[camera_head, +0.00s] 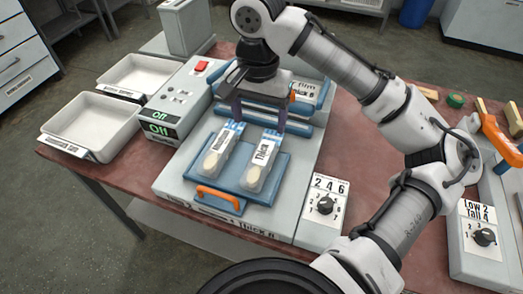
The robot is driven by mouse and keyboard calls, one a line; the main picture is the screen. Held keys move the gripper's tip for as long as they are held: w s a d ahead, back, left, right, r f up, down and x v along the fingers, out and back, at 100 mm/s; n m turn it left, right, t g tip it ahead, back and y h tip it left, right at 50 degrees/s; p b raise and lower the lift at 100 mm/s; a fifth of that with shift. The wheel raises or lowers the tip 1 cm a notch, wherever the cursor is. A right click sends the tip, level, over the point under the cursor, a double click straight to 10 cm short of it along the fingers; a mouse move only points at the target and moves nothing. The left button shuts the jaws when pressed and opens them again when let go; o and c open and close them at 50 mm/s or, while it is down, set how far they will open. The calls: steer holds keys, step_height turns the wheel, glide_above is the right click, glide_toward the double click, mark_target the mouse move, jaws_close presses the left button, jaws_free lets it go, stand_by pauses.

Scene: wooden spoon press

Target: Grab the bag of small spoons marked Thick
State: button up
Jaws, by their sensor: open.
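The bag marked Thick (262,163) is a clear packet with a blue top edge and a white label. It lies on the right part of a blue tray (232,194) with an orange handle. A similar bag (220,152) lies to its left, its label hard to read. My gripper (259,113) is open, pointing down over the far ends of both bags. One finger shows near each bag's top. I cannot tell whether the fingers touch anything.
Two white trays (90,126) stand at the left. A grey control box (172,108) with a red button stands beside the press. A dial panel (324,206) is right of the press. Another dial box (484,235) and an orange-handled tool (497,135) are at the far right.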

glide_above(260, 160)
step_height(260, 160, down, 8)
steer(key=shift+w+a+r, duration=0.1)
steer(key=shift+w, duration=0.05)
steer(key=shift+f+p, duration=0.45)
steer(key=shift+f, duration=2.3)
steer(key=shift+c, duration=0.2)
steer(key=c, duration=1)
steer(key=shift+r, duration=0.2)
